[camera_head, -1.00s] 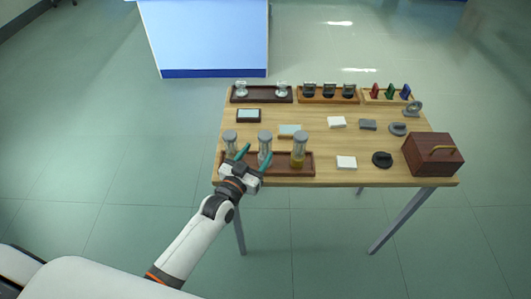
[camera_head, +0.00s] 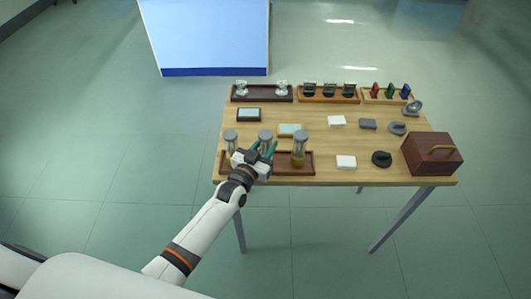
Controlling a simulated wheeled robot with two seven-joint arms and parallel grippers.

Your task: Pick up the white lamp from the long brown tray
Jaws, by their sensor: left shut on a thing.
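The long brown tray (camera_head: 308,169) lies along the front left edge of the wooden table. Three lamps with grey caps stand upright in it: a left lamp (camera_head: 230,137), the middle white lamp (camera_head: 265,137) and a right lamp (camera_head: 299,147) with a yellowish base. My left gripper (camera_head: 262,150) reaches in from the front, its teal fingers shut on the middle lamp. The gripper hides this lamp's lower part, so I cannot tell whether it touches the tray. My right gripper is not in view.
A dark red box (camera_head: 432,153) with a handle stands at the right. Small flat pieces, such as a white block (camera_head: 346,162) and a black round part (camera_head: 381,159), lie mid-table. Three more trays line the back edge, including a dark one (camera_head: 262,98) at left.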

